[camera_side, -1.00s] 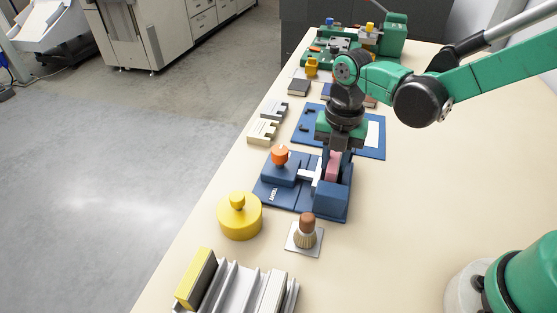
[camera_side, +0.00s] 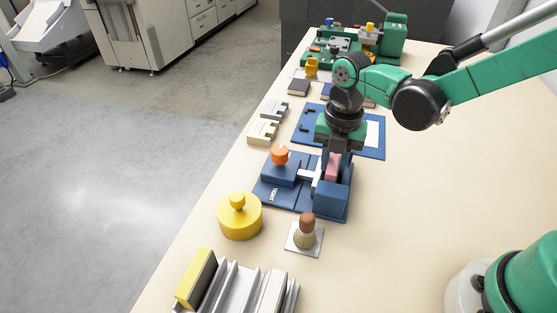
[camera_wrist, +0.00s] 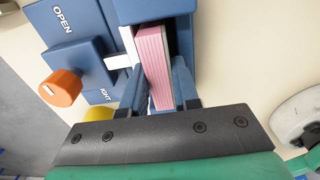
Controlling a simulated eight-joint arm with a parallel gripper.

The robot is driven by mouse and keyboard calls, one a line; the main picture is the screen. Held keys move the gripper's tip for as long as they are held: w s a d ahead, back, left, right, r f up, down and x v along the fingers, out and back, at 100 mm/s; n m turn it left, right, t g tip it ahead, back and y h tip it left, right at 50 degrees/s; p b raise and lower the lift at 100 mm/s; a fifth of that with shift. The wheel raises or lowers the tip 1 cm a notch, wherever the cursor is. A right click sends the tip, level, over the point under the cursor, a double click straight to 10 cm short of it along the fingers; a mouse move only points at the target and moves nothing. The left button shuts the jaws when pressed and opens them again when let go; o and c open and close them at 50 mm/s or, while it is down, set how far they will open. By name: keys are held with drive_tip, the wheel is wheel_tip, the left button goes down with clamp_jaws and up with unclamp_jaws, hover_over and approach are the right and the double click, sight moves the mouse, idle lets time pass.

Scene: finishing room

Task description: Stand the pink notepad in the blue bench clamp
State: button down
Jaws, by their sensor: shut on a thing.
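The pink notepad (camera_side: 332,166) is upright between the jaws of the blue bench clamp (camera_side: 333,198). In the wrist view the notepad (camera_wrist: 152,62) shows its striped page edges, with a white clamp plate close along its left side. My gripper (camera_side: 335,152) is directly above the clamp and shut on the notepad; in the wrist view its fingers (camera_wrist: 160,92) lie on either side of it. The clamp's orange knob (camera_side: 280,155) is at its left, near the lettering. The notepad's lower end is hidden inside the clamp, so I cannot tell whether it touches the bottom.
A grey slotted rack (camera_side: 240,290) is at the near edge. A blue mat (camera_side: 372,150) lies behind. The table's right side is clear.

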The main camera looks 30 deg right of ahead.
sight(335, 161)
drive_tip(key=shift+f, duration=0.45)
drive_tip(key=c, duration=0.9)
unclamp_jaws()
drive_tip(key=shift+r, duration=5.55)
